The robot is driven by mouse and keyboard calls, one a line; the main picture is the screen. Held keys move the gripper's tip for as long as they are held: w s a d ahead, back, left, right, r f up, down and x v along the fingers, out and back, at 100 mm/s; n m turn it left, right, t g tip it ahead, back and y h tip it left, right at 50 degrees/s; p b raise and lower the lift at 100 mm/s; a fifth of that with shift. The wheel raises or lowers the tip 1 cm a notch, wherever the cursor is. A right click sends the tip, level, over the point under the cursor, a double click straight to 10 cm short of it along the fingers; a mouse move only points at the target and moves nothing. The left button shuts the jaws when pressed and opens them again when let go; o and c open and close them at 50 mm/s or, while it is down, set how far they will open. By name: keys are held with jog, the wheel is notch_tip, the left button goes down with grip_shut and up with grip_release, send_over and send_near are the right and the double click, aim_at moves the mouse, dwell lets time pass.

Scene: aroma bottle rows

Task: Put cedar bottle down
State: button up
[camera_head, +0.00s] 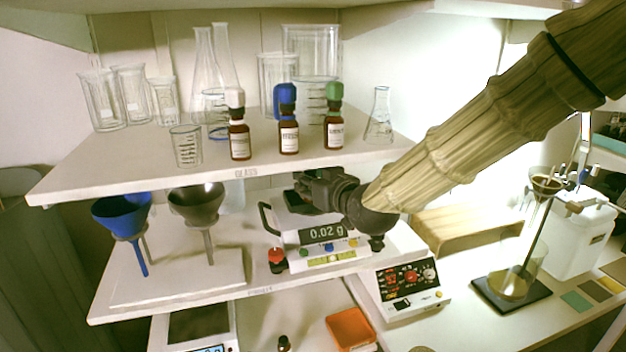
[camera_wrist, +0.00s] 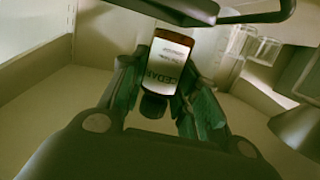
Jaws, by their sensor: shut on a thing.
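The cedar bottle shows in the wrist view as a brown bottle (camera_wrist: 169,67) with a white label reading CEDAR and a dark cap end toward the camera. My gripper (camera_wrist: 163,98) is shut on it, with a finger on each side. In the head view my gripper (camera_head: 318,192) is under the top shelf, behind and above the digital balance (camera_head: 325,236), which reads 0.02 g. The cedar bottle cannot be made out in the head view, and I cannot tell whether it touches a surface.
Bottles with white (camera_head: 240,140), blue (camera_head: 288,135) and green (camera_head: 333,130) caps stand along the front of the top shelf (camera_head: 110,165), with glassware around them. Blue (camera_head: 122,215) and grey (camera_head: 197,205) funnels stand left of the balance. A hotplate (camera_head: 405,285) is below right.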

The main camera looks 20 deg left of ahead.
aim_at(311, 172)
jog(key=w, duration=0.2)
jog(key=w+a+p, duration=0.1)
jog(key=w, duration=0.3)
jog(key=shift+a+f+p, duration=0.15)
jog(key=shift+a+p, duration=0.15)
jog(key=shift+s+f, duration=0.15)
jog(key=shift+s, duration=0.15)
jog(key=f, duration=0.1)
jog(key=f+p, duration=0.1)
jog(key=shift+w+f, duration=0.2)
jog(key=shift+f, duration=0.3)
jog(key=shift+s, duration=0.15)
jog(key=shift+f, duration=0.2)
jog(key=o, duration=1)
jog(key=shift+r, duration=0.1)
